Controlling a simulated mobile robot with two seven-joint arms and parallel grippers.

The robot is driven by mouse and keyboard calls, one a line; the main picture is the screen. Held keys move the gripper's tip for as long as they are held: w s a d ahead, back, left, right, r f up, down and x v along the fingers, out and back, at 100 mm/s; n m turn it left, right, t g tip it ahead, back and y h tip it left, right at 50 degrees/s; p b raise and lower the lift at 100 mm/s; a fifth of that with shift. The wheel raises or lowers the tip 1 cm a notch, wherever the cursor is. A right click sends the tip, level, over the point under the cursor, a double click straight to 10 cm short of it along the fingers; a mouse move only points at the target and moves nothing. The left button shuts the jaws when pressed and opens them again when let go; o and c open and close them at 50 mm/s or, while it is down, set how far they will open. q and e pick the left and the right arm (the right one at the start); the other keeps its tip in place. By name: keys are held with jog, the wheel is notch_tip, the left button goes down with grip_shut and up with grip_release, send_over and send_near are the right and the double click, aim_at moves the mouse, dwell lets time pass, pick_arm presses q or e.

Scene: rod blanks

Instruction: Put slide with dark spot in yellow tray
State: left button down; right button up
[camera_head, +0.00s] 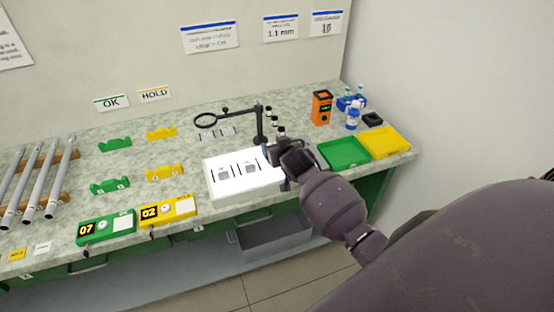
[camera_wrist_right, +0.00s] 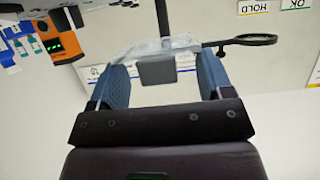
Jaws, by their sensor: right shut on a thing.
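My right gripper (camera_head: 286,180) is over the right end of the white light box (camera_head: 225,195). In the right wrist view my right gripper (camera_wrist_right: 162,50) is shut on a clear, glass-like slide (camera_wrist_right: 150,48) that spans its blue fingers. Whether this slide has a dark spot cannot be told. Two slides, a left one (camera_head: 223,171) and a right one (camera_head: 250,168), lie on the lit box with dark marks at their edges. The yellow tray (camera_head: 384,143) is to the right of my gripper and looks empty. My left gripper is out of view.
A green tray (camera_head: 343,152) lies between my gripper and the yellow tray. A magnifier on a black stand (camera_head: 260,124) rises behind the light box. An orange device (camera_head: 321,107) and bottles (camera_head: 353,117) stand at the back right. Metal rods (camera_head: 33,183) lie at left.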

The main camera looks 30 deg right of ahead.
jog(key=shift+f+b, duration=0.3)
jog(key=shift+f, duration=2.1)
jog(key=shift+f, duration=0.2)
jog(key=o, duration=0.6)
jog(key=shift+o, duration=0.2)
